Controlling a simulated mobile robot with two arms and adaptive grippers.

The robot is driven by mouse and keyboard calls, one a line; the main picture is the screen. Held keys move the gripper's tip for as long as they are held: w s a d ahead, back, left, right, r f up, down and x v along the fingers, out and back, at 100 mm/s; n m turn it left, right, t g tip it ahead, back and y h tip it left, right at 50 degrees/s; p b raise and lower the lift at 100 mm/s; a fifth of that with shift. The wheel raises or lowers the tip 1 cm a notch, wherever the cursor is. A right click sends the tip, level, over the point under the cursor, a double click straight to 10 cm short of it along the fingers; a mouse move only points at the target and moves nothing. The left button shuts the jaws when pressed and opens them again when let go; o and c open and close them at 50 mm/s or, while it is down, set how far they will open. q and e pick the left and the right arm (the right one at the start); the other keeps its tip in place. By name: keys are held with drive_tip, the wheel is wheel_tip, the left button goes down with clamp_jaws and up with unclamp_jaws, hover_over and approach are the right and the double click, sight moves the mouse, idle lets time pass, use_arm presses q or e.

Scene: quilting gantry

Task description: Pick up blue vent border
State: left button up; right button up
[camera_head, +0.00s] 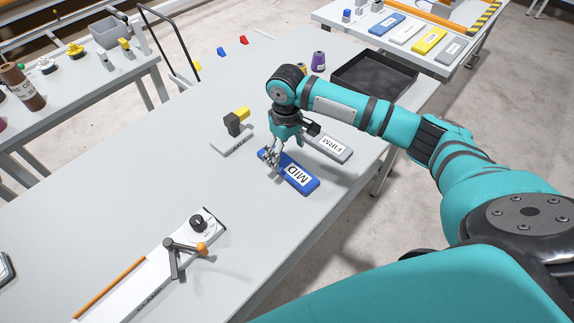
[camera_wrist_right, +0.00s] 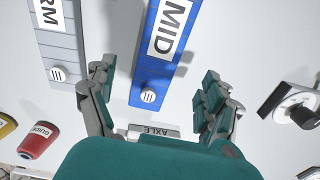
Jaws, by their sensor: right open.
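A flat blue bar labelled MID (camera_head: 304,185) lies on the grey table in the head view. It also shows in the wrist view (camera_wrist_right: 155,72), running from the top edge down between the fingers. My right gripper (camera_head: 270,161) is at the bar's far-left end, pointing down. In the wrist view its two fingers (camera_wrist_right: 155,88) are spread apart on either side of the bar, and the bar appears clear of both. The gripper holds nothing. Part of the bar's left end is hidden by the fingers in the head view. My left gripper is not in view.
A grey FIRM bar (camera_head: 331,147) lies close beside the blue bar. A grey AXLE plate (camera_head: 232,142) is to the left, a black tray (camera_head: 375,76) behind. A white clamp board (camera_head: 150,277) lies in front. A second table (camera_head: 470,52) holds coloured bars.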

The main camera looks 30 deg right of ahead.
sight(287, 166)
wheel_tip(287, 166, down, 2)
drive_tip(key=shift+s+f+p, duration=0.1)
drive_tip(key=shift+p, duration=0.45)
wheel_tip(287, 166, down, 3)
drive_tip(key=shift+d+f+p, duration=0.1)
drive_tip(key=shift+d+p, duration=0.05)
drive_tip(key=shift+p, duration=0.15)
drive_tip(key=shift+f, duration=0.1)
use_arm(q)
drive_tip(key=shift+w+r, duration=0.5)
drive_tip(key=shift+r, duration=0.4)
use_arm(e)
drive_tip(key=shift+c, duration=1.1)
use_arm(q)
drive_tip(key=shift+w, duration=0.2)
use_arm(e)
drive_tip(key=c, duration=1.1)
drive_tip(key=shift+o, duration=0.2)
